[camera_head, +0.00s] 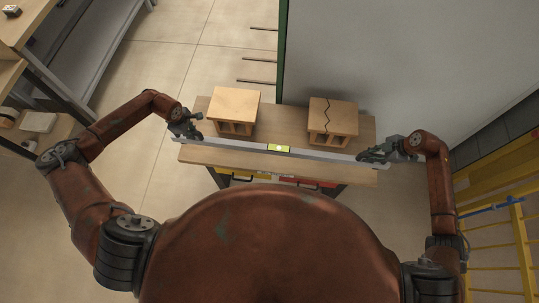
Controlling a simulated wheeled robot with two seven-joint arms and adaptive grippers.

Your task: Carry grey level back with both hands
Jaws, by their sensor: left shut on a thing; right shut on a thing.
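The grey level (318,154) is a long, thin bar with a yellow-green vial window near its middle. It spans the front part of a wooden table (285,170), tilted slightly down to the right in the picture. My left gripper (193,132) is shut on its left end. My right gripper (368,156) is shut on its right end. I cannot tell whether the level touches the tabletop or hangs just above it.
A grey wall panel (400,50) rises behind. A yellow rack (500,240) stands at right, shelves (70,60) at left.

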